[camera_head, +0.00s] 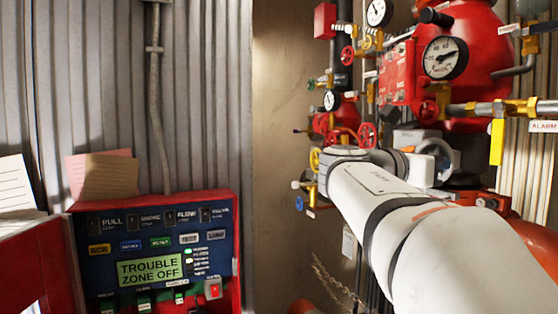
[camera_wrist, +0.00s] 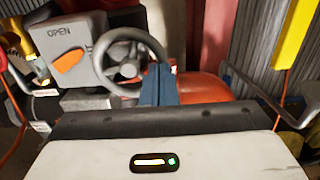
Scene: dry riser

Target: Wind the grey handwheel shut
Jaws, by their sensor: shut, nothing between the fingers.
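An orange pointer (camera_wrist: 68,62) sits on the box face. My gripper (camera_wrist: 158,78) is shut with nothing between its blue-grey fingers. The fingers overlap the lower right part of the wheel's rim in the picture; I cannot tell whether they touch it. In the head view, the handwheel (camera_head: 452,157) shows only partly behind my white arm, and my fingers are hidden there.
Red pipework with a round gauge (camera_head: 445,58) and several red valve wheels crowds around the handwheel. A yellow tag (camera_wrist: 295,35) hangs at the right in the wrist view. An alarm panel (camera_head: 155,255) reading TROUBLE ZONE OFF stands at the left.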

